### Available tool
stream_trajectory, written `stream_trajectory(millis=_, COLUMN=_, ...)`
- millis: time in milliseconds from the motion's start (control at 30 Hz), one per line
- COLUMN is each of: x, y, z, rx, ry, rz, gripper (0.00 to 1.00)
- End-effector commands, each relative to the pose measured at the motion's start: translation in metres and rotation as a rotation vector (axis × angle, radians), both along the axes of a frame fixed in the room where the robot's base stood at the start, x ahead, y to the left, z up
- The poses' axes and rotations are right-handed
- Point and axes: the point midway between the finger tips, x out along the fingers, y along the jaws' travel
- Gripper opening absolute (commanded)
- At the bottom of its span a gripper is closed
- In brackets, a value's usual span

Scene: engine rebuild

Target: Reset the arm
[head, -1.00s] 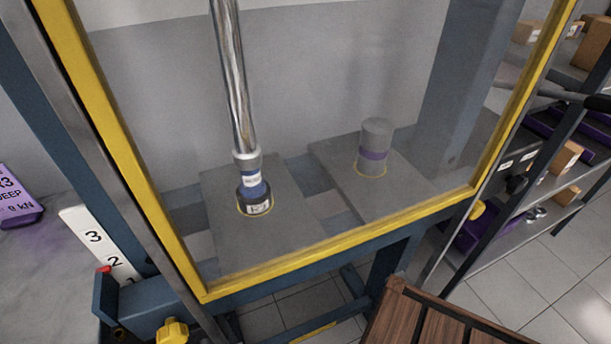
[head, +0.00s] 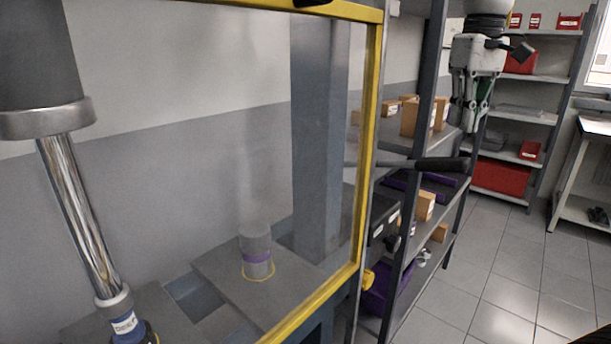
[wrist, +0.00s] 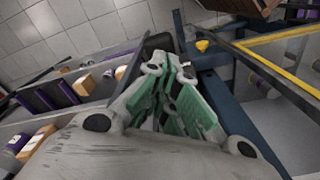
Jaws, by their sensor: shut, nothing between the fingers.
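My gripper (head: 472,118) hangs at the upper right of the head view, pointing down, in front of the shelving. It is shut and empty, with its fingers together. In the wrist view the gripper (wrist: 176,92) shows its grey links and green finger pads close together. Nothing is held between them. In the wrist view, a blue frame post and a yellow-edged guard lie beyond the fingers. No part of the gripper touches anything that I can see.
A press with a yellow-framed clear guard (head: 366,150) stands at the left, its chrome ram (head: 78,215) inside. A grey cylinder with a purple band (head: 256,256) stands on a plate. A black-handled lever (head: 440,164) sticks out below my gripper. Tiled floor (head: 500,275) is clear at right.

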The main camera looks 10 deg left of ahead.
Motion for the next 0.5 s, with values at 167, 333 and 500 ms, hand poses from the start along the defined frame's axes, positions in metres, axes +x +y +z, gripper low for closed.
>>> stream_trajectory(millis=167, x=-0.065, y=-0.064, z=-0.027, rx=0.036, ry=-0.118, rz=-0.143, gripper=0.0)
stream_trajectory(millis=333, x=-0.13, y=-0.108, z=-0.074, rx=0.06, ry=-0.243, rz=-0.28, gripper=0.0)
stream_trajectory(millis=500, x=-0.168, y=-0.127, z=-0.111, rx=0.067, ry=-0.32, rz=-0.364, gripper=0.0)
